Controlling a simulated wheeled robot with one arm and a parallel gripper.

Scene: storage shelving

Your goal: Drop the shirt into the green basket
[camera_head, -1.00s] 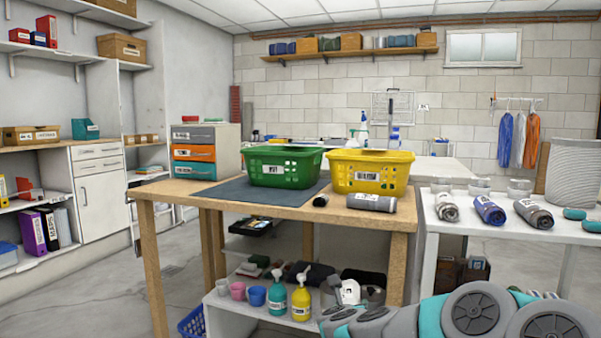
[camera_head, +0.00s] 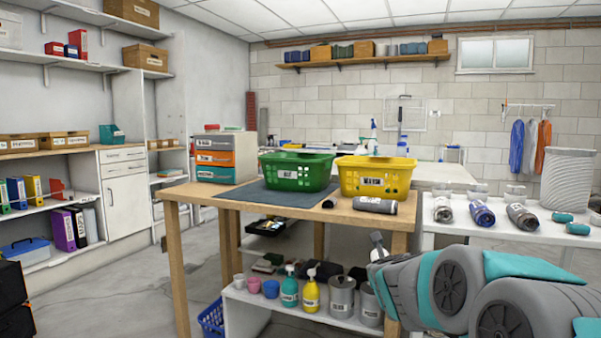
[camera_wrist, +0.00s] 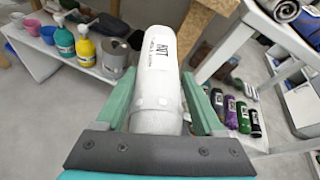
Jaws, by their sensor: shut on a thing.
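The shirt (camera_wrist: 157,70) is a white roll with a black-lettered label, seen in the wrist view. My gripper (camera_wrist: 157,92) is shut on it, with a green finger on each side, and the roll sticks out beyond the fingers. The green basket (camera_head: 297,175) stands upright on the wooden table in the head view, at the left of a yellow basket. My arm is at the lower right of the head view, in front of the table and apart from the green basket. The shirt cannot be made out clearly there. The inside of the green basket is mostly hidden.
The yellow basket (camera_head: 375,180) stands close beside the green one. A grey roll (camera_head: 374,205) and a small dark roll (camera_head: 328,204) lie near the table (camera_head: 270,208) edge. A white table (camera_head: 470,236) with several rolls is at right. Bottles and cans stand on the low shelf (camera_head: 262,301).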

